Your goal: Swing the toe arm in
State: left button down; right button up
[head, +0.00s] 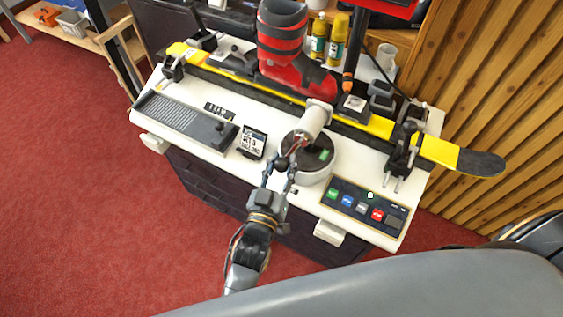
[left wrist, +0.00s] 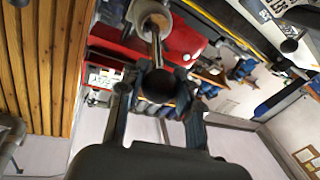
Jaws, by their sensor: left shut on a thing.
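The toe arm (head: 315,117) shows as a pale cylinder above a round grey base (head: 310,172) at the middle of the bench's front side. A thin metal rod runs from it towards me and ends in a dark ball knob. My left gripper (head: 280,165) is shut on that knob, with a finger on either side. In the left wrist view the knob (left wrist: 158,86) sits between the fingertips of the left gripper (left wrist: 157,92), and the rod leads up to the pale cylinder (left wrist: 150,20). A red and black boot (head: 290,50) stands on the ski behind. My right gripper is not in view.
A yellow and black ski (head: 455,155) lies across the white bench (head: 190,165), between clamps (head: 402,150). Bottles (head: 337,40) stand behind. Red floor is clear at left.

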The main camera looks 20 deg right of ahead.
pick_arm(q)
jog(key=c, duration=0.9)
grip_release()
jog(key=shift+s+d+f, duration=0.1)
jog(key=shift+s+f, duration=0.05)
jog(key=shift+s, duration=0.05)
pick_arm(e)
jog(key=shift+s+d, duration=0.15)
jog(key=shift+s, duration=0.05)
pick_arm(q)
jog(key=v, duration=1.2)
jog(key=shift+s, duration=0.1)
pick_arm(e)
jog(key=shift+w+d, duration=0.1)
